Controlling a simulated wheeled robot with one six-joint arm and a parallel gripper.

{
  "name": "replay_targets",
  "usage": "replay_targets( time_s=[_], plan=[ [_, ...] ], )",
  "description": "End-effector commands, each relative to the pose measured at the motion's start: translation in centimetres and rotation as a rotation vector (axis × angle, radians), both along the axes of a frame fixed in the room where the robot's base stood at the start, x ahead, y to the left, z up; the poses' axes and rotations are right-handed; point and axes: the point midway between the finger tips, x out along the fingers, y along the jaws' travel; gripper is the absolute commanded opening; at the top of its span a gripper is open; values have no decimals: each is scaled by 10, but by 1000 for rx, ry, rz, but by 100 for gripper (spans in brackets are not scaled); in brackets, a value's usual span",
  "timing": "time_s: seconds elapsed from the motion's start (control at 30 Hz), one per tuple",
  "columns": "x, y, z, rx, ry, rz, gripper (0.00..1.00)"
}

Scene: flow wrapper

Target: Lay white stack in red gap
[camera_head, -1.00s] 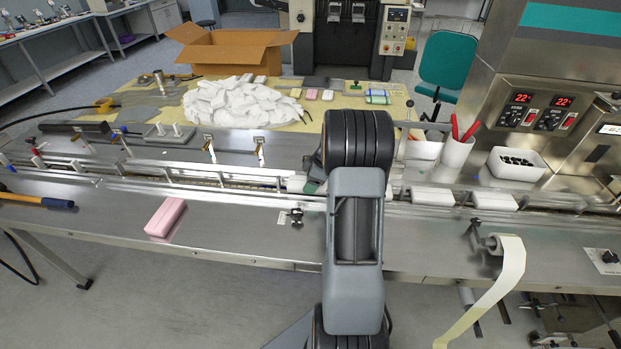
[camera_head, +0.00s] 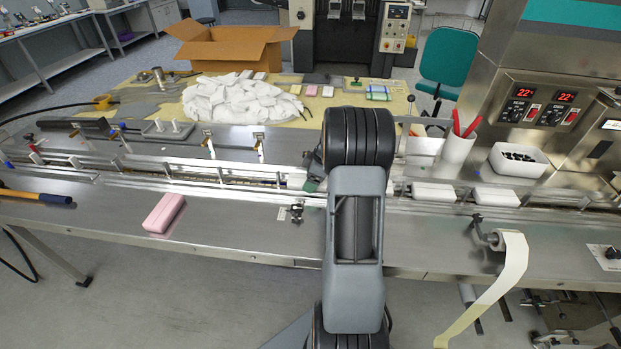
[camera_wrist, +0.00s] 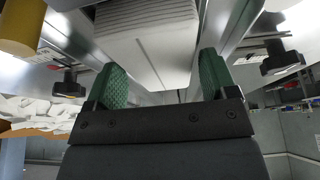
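A white stack of thin layers (camera_wrist: 160,55) fills the upper middle of the wrist view, over the metal lane. The green pads of my gripper (camera_wrist: 163,75) stand wide apart, one on each side of it. Whether both pads press on the stack or leave a small space is not clear. In the head view my arm hides most of the gripper; a bit of green pad shows at the lane, with a white piece (camera_head: 297,183) just left of it. No red gap shows in either view; my arm covers that part of the lane.
White packs (camera_head: 433,193) lie in the lane right of my arm. A pink block (camera_head: 164,213) lies on the front steel table. A white heap (camera_head: 240,101) and a cardboard box (camera_head: 230,47) are behind. Cups (camera_head: 456,155) and a white tray (camera_head: 518,160) stand right.

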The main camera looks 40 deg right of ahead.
Motion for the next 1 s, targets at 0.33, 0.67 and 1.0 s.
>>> replay_targets(
  time_s=[0.33,0.67,1.0],
  plan=[
    [0,0,0,0,0,0,93],
    [-10,-12,36,-3,-5,-1,93],
    [-27,-30,97,-3,-3,-2,93]
  ],
)
